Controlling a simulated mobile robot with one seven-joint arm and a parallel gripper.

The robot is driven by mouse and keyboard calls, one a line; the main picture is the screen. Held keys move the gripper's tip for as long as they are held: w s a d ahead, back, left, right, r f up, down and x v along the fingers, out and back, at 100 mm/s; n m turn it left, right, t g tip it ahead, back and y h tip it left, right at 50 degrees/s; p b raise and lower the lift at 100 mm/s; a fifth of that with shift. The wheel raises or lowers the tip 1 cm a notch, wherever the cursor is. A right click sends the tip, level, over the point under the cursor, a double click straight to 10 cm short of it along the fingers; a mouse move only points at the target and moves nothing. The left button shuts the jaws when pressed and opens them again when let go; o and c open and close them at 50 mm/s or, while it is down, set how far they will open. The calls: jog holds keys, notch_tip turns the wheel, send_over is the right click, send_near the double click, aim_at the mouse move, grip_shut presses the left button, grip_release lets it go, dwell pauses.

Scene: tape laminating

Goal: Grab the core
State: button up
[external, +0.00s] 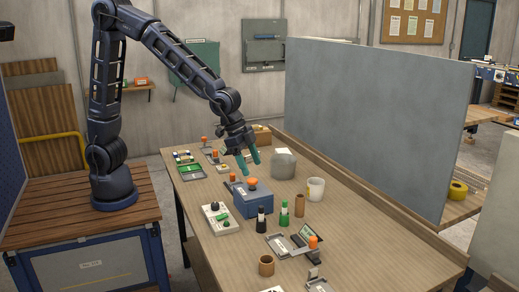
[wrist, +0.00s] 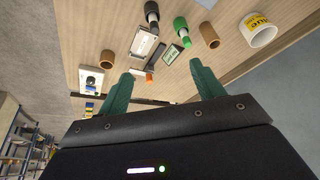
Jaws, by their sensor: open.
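Two brown cardboard tubes stand on the table, and I cannot tell which is the core. The taller one (external: 299,206) is between the green bottle and the white mug; it also shows in the wrist view (wrist: 208,36). The shorter, wider one (external: 266,265) stands near the front table edge; it shows at the left in the wrist view (wrist: 106,59). My gripper (external: 248,161) is open and empty above the back half of the table, apart from both tubes. Its green fingers are spread in the wrist view (wrist: 160,70).
A blue box (external: 252,198) with an orange knob sits below my gripper. A large grey panel (external: 375,120) borders the right side.

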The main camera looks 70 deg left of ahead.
aim_at(265, 258)
jog(key=s+d+f+m+g+h, duration=0.1)
jog(key=s+d+f+m, duration=0.15)
jog(key=d+f, duration=0.5)
jog(key=s+d+f+m, duration=0.1)
jog(key=s+d+f, duration=0.35)
jog(key=d, duration=0.65)
jog(key=shift+n, duration=0.25)
jog(key=shift+x, duration=5.65)
jog(key=shift+w+d+r, duration=0.15)
jog(key=shift+w, duration=0.05)
jog(key=shift+c, duration=0.5)
jog(key=c, duration=1)
